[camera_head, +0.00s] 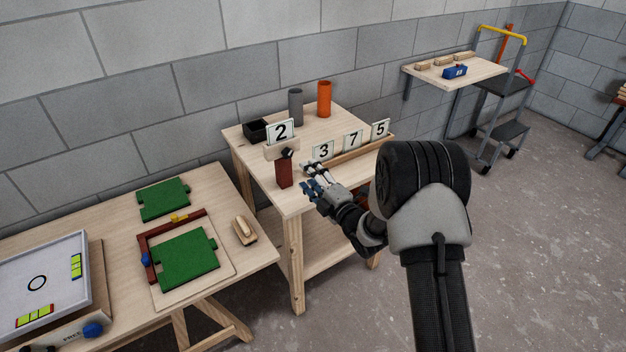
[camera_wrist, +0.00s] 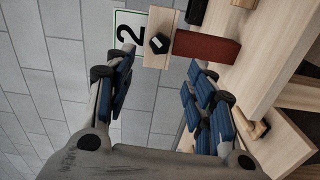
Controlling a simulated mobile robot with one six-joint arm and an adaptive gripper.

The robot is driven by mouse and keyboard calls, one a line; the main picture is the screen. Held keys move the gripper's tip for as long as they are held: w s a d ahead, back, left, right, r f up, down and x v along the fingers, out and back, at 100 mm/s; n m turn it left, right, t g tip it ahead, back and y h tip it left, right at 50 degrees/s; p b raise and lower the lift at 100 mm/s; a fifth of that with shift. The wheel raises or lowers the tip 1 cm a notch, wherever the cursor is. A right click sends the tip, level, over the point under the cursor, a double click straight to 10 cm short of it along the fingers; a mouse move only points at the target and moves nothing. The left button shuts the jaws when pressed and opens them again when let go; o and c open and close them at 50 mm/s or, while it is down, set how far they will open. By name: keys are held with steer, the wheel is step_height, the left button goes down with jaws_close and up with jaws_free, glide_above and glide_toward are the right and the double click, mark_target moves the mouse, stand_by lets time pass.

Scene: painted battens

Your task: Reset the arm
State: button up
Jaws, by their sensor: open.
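My arm reaches from the lower right across the head view. My gripper (camera_head: 312,180) is open and empty, in front of the table with the number cards. In the wrist view the two blue-padded fingers of my gripper (camera_wrist: 162,95) stand wide apart. Beyond them is a dark red post (camera_wrist: 205,46) with a pale wooden crosspiece (camera_wrist: 158,38), a black knob (camera_wrist: 160,43) and a card marked 2 (camera_wrist: 128,45). In the head view the red post (camera_head: 284,172) stands upright just left of my gripper, apart from it, with the 2 card (camera_head: 281,131) on top.
Cards 3 (camera_head: 323,150), 7 (camera_head: 353,139) and 5 (camera_head: 380,129) stand in a wooden rail. Behind are grey (camera_head: 295,106) and orange (camera_head: 324,99) cylinders and a black box (camera_head: 255,131). A lower table at left holds green boards (camera_head: 188,259) and a whiteboard (camera_head: 50,275).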

steer(key=shift+s+d, duration=0.3)
steer(key=shift+s, duration=0.2)
